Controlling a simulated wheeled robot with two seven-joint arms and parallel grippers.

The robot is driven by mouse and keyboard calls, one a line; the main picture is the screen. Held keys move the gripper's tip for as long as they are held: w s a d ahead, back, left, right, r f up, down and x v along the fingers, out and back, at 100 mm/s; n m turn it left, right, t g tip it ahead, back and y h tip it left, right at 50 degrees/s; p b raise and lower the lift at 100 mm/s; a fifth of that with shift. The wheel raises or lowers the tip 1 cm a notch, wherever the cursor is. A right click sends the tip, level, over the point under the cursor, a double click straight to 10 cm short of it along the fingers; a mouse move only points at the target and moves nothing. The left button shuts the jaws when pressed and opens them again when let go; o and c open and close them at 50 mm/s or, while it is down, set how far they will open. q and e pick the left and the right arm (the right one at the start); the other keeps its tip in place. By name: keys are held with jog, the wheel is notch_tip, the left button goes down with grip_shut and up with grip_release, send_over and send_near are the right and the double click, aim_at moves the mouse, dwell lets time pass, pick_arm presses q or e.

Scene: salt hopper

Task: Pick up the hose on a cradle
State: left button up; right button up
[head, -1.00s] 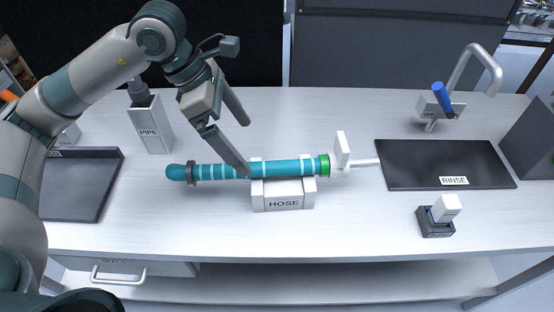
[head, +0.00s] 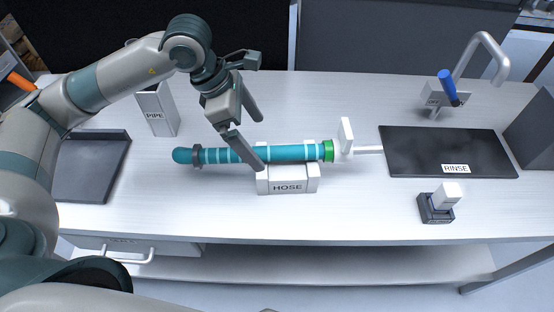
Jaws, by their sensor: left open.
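The teal hose (head: 225,155) with pale bands lies level across the white cradle (head: 288,186) labelled HOSE. A dark ring sits near its left end and a green collar (head: 328,151) is at its right end. My left gripper (head: 262,144) is open above the hose near the cradle. Its nearer finger overlaps the hose in the picture, and its other finger is on the far side. I cannot tell whether either finger touches the hose. My right gripper is not in view.
A white upright plate (head: 346,136) stands right of the green collar. The dark RINSE basin (head: 440,145) and a tap (head: 480,45) are at the right. A small block stand (head: 436,207) is at front right. The PIPE holder (head: 158,112) and a dark tray (head: 95,170) are at the left.

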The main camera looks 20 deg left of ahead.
pick_arm(q)
jog(key=p, duration=0.2)
send_over(274, 162)
jog(key=a, duration=0.2)
jog(key=f, duration=0.4)
jog(key=shift+s+f, duration=0.25)
jog(key=shift+f, duration=0.1)
jog(key=shift+w+d+f, duration=0.1)
jog(key=shift+d+f, duration=0.05)
jog(key=shift+f, duration=0.55)
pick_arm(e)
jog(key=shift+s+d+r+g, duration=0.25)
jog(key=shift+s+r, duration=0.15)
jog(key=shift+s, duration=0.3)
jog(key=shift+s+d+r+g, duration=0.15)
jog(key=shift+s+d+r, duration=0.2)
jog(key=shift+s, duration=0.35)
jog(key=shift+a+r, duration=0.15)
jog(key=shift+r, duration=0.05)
